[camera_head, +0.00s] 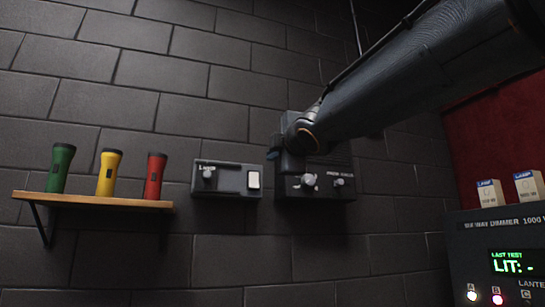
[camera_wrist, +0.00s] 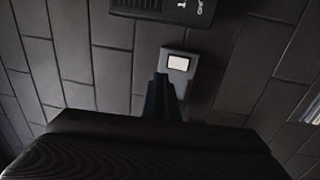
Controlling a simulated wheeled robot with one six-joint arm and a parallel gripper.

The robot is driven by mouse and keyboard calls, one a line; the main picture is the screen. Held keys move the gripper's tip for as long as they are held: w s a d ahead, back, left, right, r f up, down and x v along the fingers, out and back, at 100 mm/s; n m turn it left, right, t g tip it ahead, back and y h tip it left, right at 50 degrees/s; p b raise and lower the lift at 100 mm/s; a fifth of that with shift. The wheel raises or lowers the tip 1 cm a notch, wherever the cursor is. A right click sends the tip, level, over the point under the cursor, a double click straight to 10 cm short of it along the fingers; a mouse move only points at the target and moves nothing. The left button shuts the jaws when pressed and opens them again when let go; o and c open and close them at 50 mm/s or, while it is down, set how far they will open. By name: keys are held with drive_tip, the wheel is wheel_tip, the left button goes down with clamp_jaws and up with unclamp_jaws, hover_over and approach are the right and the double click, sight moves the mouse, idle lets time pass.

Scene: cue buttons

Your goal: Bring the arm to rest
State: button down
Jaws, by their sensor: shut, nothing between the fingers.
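My arm reaches in from the upper right in the head view. My gripper (camera_head: 274,150) is in front of the wall, near the gap between two dark wall boxes, and partly hides the right one. In the wrist view, the fingers (camera_wrist: 161,80) are together with nothing between them. They point toward a small grey box with a pale lit square (camera_wrist: 178,62). I cannot tell whether they touch it.
A wooden shelf (camera_head: 100,199) holds a green (camera_head: 61,168), a yellow (camera_head: 108,172) and a red torch (camera_head: 155,176). The left wall box (camera_head: 227,180) has a knob and pale switch; the right box (camera_head: 322,189) has knobs. A dimmer panel (camera_head: 480,245) and lamp cartons (camera_head: 490,194) stand right.

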idle(0.3)
drive_tip(key=w+d+f+m+g+h+b, duration=0.1)
drive_tip(key=d+f+m+g+h, duration=0.15)
drive_tip(key=f, duration=1.15)
drive_tip(key=w+d+f+m+g+h+b, duration=0.15)
drive_tip(key=d+f+m, duration=0.25)
drive_tip(key=f, duration=1)
drive_tip(key=w+d+f+m+g+h+b, duration=0.1)
drive_tip(key=d+f+m+g, duration=0.25)
drive_tip(key=f, duration=1.05)
drive_tip(key=s+d+f+m+g+b, duration=0.1)
drive_tip(key=s+d+f+m+g, duration=0.1)
drive_tip(key=s+f, duration=0.6)
drive_tip(key=s+d+f+m+g+b, duration=0.1)
drive_tip(key=s+f+m+g, duration=0.3)
drive_tip(key=s+f, duration=0.4)
drive_tip(key=s+d+f+m+g+b, duration=0.1)
drive_tip(key=s+f+m, duration=0.4)
drive_tip(key=f, duration=1.4)
drive_tip(key=s+d+g, duration=0.1)
drive_tip(key=s+g, duration=0.1)
drive_tip(key=s, duration=0.1)
drive_tip(key=shift+d+g, duration=0.35)
drive_tip(key=shift+s, duration=0.1)
